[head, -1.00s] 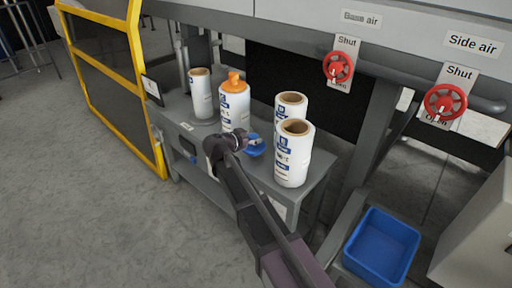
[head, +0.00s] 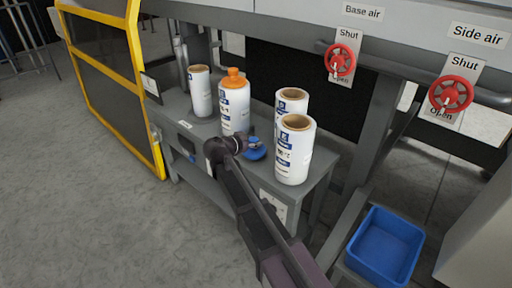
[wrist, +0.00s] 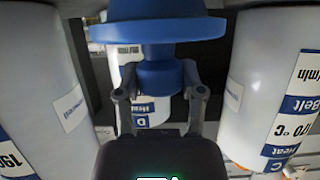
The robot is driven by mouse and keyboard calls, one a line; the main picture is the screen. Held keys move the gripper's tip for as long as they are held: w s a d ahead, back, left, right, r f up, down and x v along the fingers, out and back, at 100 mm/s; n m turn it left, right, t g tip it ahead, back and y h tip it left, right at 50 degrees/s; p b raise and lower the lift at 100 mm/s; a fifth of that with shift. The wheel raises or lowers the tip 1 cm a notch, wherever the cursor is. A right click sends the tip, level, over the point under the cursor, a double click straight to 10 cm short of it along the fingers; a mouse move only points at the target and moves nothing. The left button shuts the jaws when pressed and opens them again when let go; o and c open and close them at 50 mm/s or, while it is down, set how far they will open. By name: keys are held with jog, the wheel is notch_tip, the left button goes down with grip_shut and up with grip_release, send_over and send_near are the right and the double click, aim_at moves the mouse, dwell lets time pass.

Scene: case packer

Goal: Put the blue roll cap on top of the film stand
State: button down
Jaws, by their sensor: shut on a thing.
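My gripper (head: 244,146) is shut on the blue roll cap (head: 255,153). In the wrist view the cap (wrist: 160,30) shows a wide flange on top and a narrower stem, with the fingers (wrist: 160,95) on either side of the stem. In the head view the cap appears just above the grey stand (head: 215,129), in front of the film rolls; the exact gap is unclear. I take this grey stand with the rolls to be the film stand. One white roll (head: 234,107) wears an orange cap (head: 234,79).
Other white rolls stand at the back left (head: 200,93), at the back right (head: 291,100) and at the front right (head: 295,155). In the wrist view, rolls flank the gripper closely on both sides. A blue bin (head: 384,247) is at lower right. A yellow-framed guard (head: 150,120) is at left.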

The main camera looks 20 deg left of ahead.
jog(key=shift+f, duration=0.15)
jog(key=shift+f, duration=0.15)
jog(key=shift+c, duration=1)
grip_release()
jog(key=shift+r, duration=0.25)
jog(key=shift+s+a+r, duration=0.1)
jog(key=shift+s, duration=0.15)
jog(key=p+v, duration=0.4)
jog(key=v, duration=0.7)
jog(key=shift+s+a+p, duration=0.15)
jog(key=shift+s+p, duration=0.05)
jog(key=shift+p, duration=0.1)
